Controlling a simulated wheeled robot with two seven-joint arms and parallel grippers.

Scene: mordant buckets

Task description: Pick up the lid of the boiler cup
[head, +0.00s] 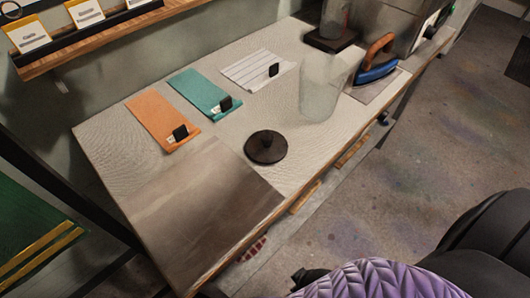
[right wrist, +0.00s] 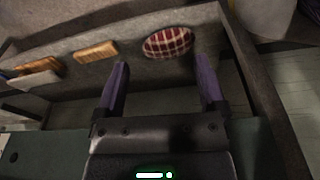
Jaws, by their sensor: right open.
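My purple right arm (head: 385,280) shows low in the head view, beside the table's front. My left gripper is out of view.
Orange (head: 160,118), teal (head: 203,93) and striped (head: 257,69) cloths lie along the back, each with a black clip. A blue iron (head: 377,66) stands at the right. A red plaid item (right wrist: 168,42) sits below.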

